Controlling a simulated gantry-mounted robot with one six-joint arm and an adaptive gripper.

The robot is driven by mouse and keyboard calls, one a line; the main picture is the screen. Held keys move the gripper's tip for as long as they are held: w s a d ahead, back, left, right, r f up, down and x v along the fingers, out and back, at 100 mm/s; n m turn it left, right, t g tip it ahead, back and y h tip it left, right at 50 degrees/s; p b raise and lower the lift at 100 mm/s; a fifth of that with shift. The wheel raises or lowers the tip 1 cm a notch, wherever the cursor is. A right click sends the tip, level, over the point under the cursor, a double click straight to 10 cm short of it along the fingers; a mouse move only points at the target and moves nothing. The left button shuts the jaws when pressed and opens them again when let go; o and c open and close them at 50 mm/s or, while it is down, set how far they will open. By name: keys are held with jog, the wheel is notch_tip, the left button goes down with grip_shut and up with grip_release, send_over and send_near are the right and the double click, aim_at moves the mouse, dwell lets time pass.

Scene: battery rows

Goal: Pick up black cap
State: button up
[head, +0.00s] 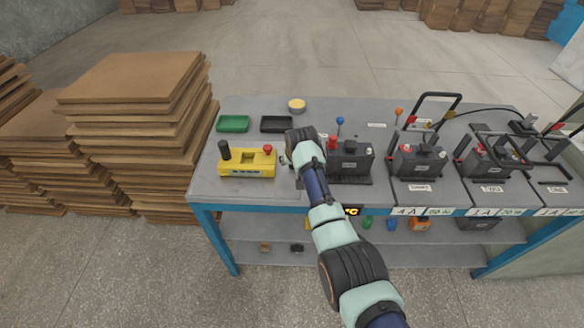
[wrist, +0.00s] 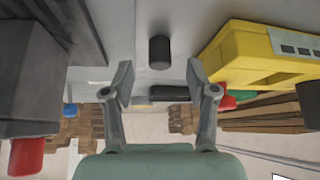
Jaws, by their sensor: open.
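In the wrist view, a small black cylinder, the black cap (wrist: 159,52), is against the grey table surface, between the yellow box and a dark battery. It appears just beyond my gripper (wrist: 159,78), centred between the two spread fingers, which do not touch it. My gripper is open and empty. In the head view, my gripper (head: 284,161) is low over the table, right of the yellow box; I cannot make out this cap there. Another black cylindrical piece (head: 224,150) stands at the left end of the yellow box.
The yellow box (head: 247,172) with a red knob (head: 267,149) is close on the left. A battery (head: 350,163) is close on the right. A green tray (head: 233,124), a black tray (head: 276,124) and a yellow-topped round container (head: 297,105) lie behind. More batteries with cables fill the right side.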

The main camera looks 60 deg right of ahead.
jog(key=b+x, duration=0.1)
jog(key=x, duration=0.2)
jog(key=c, duration=0.9)
jog(key=shift+r, duration=0.1)
